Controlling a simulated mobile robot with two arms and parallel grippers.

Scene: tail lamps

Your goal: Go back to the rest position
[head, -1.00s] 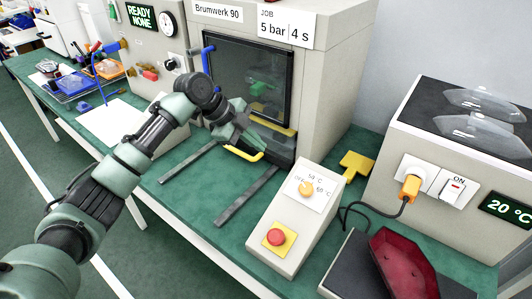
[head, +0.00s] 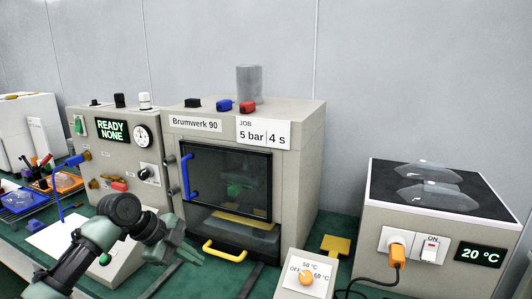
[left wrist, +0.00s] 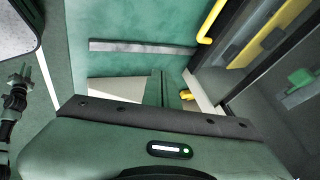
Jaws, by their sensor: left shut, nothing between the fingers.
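My left gripper (head: 199,258) is shut and empty in the head view. It is in front of the lower left of the Brumwerk 90 machine (head: 305,150), a little left of the yellow drawer handle (head: 226,252). A gap shows between the fingertips and that handle. In the left wrist view, the shut fingers (left wrist: 158,88) point away over the green bench, with the yellow handle (left wrist: 209,22) at the upper right. My right gripper does not show in the head view.
The machine's window door with its blue handle (head: 190,178) is closed. A control box with an orange knob (head: 306,278) stands at front right. An oven-like box (head: 430,225) with clear covers on top stands further right. A READY panel (head: 111,131) is at left.

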